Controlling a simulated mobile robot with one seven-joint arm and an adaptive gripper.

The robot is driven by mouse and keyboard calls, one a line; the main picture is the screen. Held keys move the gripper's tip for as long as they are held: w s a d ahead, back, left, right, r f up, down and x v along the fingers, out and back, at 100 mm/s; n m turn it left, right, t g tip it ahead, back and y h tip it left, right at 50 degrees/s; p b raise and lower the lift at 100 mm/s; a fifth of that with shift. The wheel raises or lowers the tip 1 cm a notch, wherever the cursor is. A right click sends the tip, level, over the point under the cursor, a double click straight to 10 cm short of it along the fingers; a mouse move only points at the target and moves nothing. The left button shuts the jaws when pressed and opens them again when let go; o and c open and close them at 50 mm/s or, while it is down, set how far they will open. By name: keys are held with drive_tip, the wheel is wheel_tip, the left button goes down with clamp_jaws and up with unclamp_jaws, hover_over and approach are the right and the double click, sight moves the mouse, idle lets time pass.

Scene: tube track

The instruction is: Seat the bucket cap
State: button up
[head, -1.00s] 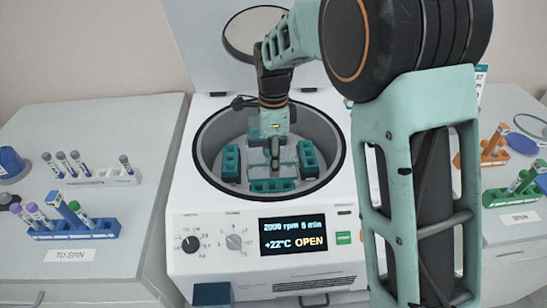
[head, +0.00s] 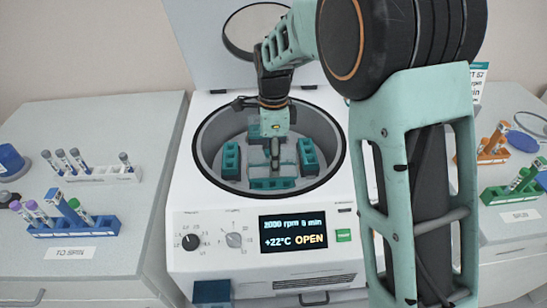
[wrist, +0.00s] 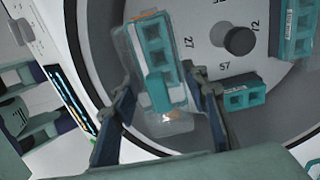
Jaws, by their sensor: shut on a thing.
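The bucket cap (wrist: 178,122) is a clear, see-through box shape between my gripper's fingers in the wrist view. My gripper (wrist: 160,85) is shut on it. A teal bucket (wrist: 153,40) shows through or just beyond the cap; I cannot tell whether the cap touches it. In the head view my gripper (head: 275,165) points down inside the open centrifuge bowl, above the front teal bucket (head: 271,184). More teal buckets stand at the left (head: 231,158) and right (head: 308,157) of the bowl. The cap is hard to make out there.
The centrifuge (head: 190,215) has its lid (head: 205,40) raised, and its display (head: 293,233) reads OPEN. The bowl rim surrounds my gripper closely. The rotor's hub (wrist: 238,40) rises beside the cap. Tube racks stand on the left (head: 75,228) and right (head: 508,192) benches.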

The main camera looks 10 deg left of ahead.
drive_tip(key=shift+f, duration=0.3)
drive_tip(key=shift+f, duration=0.1)
drive_tip(key=shift+f+b, duration=0.9)
drive_tip(key=shift+f, duration=0.4)
drive_tip(key=shift+f, duration=0.1)
drive_tip(key=shift+f+b, duration=0.55)
drive_tip(key=shift+f, duration=0.35)
drive_tip(key=shift+f, duration=0.15)
drive_tip(key=shift+f, duration=0.3)
drive_tip(key=o, duration=1.2)
